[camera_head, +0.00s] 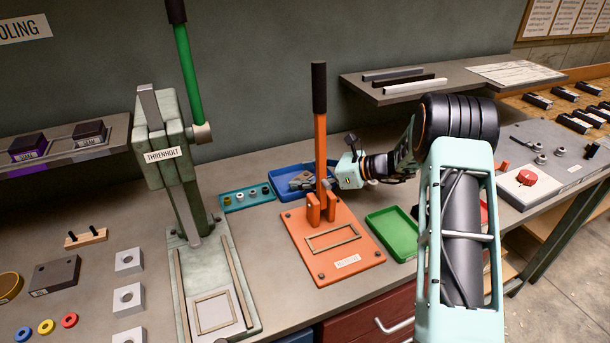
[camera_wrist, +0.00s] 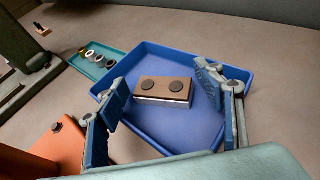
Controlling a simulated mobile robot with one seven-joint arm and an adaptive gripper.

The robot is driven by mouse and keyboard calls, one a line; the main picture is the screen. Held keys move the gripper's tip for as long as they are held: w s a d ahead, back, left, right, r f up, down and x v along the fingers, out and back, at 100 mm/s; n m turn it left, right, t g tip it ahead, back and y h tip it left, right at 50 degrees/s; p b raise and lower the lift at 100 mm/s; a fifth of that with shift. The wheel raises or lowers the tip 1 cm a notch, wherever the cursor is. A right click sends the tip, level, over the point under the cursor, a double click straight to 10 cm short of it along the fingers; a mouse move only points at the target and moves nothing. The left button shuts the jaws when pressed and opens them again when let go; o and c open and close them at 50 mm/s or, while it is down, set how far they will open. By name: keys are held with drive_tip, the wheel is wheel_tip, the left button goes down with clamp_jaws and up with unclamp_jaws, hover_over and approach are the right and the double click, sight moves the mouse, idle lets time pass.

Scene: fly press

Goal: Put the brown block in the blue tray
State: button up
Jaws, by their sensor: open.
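The brown block (camera_wrist: 163,89) has two dark round discs on top and a pale lower side. It is inside the blue tray (camera_wrist: 205,134), near the middle, and looks level; whether it touches the floor is hard to tell. My gripper (camera_wrist: 165,97) is open, with one blue-padded finger on each side of the block and a gap to each. In the head view my gripper (camera_head: 318,181) is over the blue tray (camera_head: 281,172), behind the orange press, and its fingers partly hide the block.
The orange press (camera_head: 333,243) with its upright lever stands just in front of the blue tray. A teal tray (camera_head: 246,205) with small rings is to the left, a green tray (camera_head: 391,231) to the right. A taller green press (camera_head: 165,150) stands further left.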

drive_tip(key=shift+r, duration=0.15)
drive_tip(key=v, duration=1.2)
